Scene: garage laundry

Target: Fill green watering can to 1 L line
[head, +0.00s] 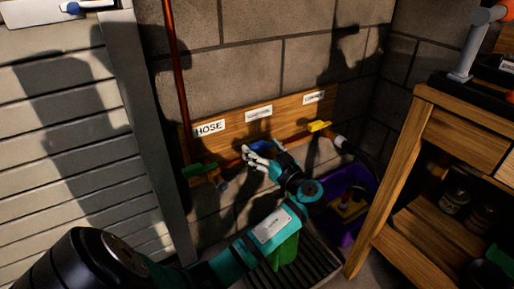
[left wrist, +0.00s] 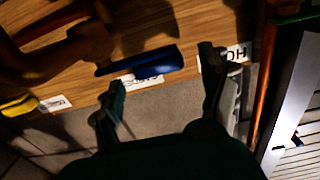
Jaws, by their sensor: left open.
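A wooden board on the wall carries three valve levers: a green lever (head: 200,168) under the HOSE label, a blue lever (head: 262,146) in the middle, and a yellow lever (head: 319,126) at right. My left gripper (head: 259,156) is open and empty at the blue lever. In the left wrist view the blue lever (left wrist: 145,62) shows just beyond the spread fingers; I cannot tell whether they touch it. The green watering can (head: 284,252) is below my left arm and mostly hidden by it; its 1 L line and water level are not visible. My right gripper is not in view.
The watering can is at a dark slatted grate (head: 313,262). A purple tub (head: 362,188) with yellow items stands right of it. A wooden workbench (head: 395,180) fills the right side. A copper pipe (head: 176,70) runs down the wall, beside a grey slatted door (head: 60,120).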

